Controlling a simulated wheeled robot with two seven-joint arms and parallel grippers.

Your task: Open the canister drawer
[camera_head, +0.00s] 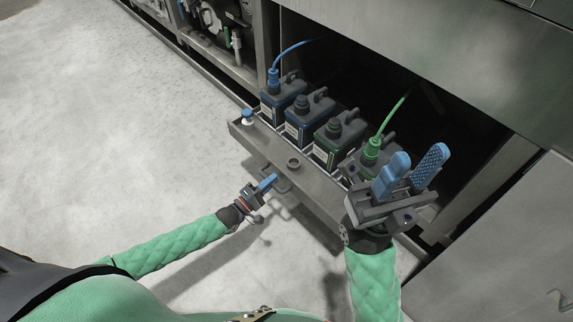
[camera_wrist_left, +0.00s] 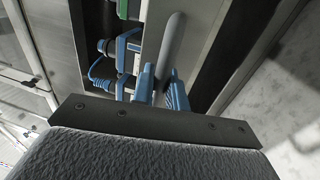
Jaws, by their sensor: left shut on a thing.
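The canister drawer (camera_head: 315,190) is pulled out of the machine, with its grey front toward me. In it stands a row of canisters: a blue one (camera_head: 284,97) with a blue hose, a second blue one (camera_head: 307,123), a green one (camera_head: 336,140), and another with a green hose (camera_head: 352,166), partly hidden by my right gripper. My left gripper (camera_head: 267,183) is shut on the drawer handle at the front; the grey handle bar (camera_wrist_left: 173,42) stands between its blue fingers in the left wrist view. My right gripper (camera_head: 412,170) is open and empty above the drawer's right end.
The dark cabinet opening (camera_head: 360,75) lies behind the canisters. A grey panel (camera_head: 500,240) stands at the right. The floor (camera_head: 110,150) to the left is clear.

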